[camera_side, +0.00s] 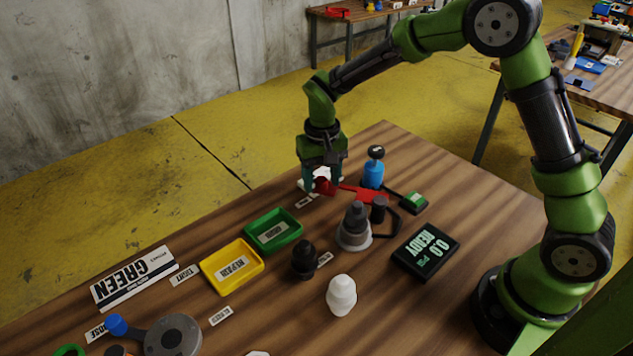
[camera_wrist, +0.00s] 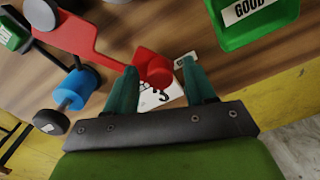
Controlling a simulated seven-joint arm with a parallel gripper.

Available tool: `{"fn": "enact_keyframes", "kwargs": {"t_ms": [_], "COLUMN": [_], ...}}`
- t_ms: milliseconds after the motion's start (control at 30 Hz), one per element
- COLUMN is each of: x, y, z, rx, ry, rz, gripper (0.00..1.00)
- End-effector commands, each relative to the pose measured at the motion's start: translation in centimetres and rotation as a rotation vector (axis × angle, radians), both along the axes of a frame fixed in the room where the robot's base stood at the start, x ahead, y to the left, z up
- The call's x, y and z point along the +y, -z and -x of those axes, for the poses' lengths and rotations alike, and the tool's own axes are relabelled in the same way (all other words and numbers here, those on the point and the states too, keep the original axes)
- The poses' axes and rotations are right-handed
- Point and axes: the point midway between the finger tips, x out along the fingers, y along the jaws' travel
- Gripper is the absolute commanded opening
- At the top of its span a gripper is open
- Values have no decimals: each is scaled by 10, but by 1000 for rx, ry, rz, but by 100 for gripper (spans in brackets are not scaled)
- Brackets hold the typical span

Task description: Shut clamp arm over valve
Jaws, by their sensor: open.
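The red clamp arm (camera_side: 358,192) is swung out to the left from a dark post (camera_side: 379,209) and ends in a red knob (camera_side: 324,186). The arm (camera_wrist: 82,33) and knob (camera_wrist: 152,67) also show in the wrist view. What looks like the valve, a grey stepped piece with a dark top (camera_side: 355,220), stands on a light round base; the clamp arm is not over it. My gripper (camera_side: 321,184) is open, low over the table at the knob. In the wrist view my fingertips (camera_wrist: 160,76) straddle the knob, which lies closer to the left finger; contact is unclear.
A blue cylinder with a black knob (camera_side: 374,172) stands just behind the clamp arm. A green button box (camera_side: 414,202) and a display reading READY (camera_side: 426,250) are to the right. Green (camera_side: 273,246) and yellow (camera_side: 231,284) trays, a black valve-like piece (camera_side: 305,262) and a white one (camera_side: 341,296) are nearer.

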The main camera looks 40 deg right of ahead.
Motion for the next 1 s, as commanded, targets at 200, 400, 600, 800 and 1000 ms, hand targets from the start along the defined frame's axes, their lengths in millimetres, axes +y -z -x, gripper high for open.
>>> {"fn": "enact_keyframes", "kwargs": {"t_ms": [200,400,600,800,1000], "x": [0,0,0,1,5], "y": [0,0,-1,-1,-1], "z": [0,0,0,0,2], "rx": [0,0,0,0,-1], "ry": [0,-1,-1,-3,-41], "rz": [0,0,-1,-1,-1], "gripper": [50,19,0,0,0]}}
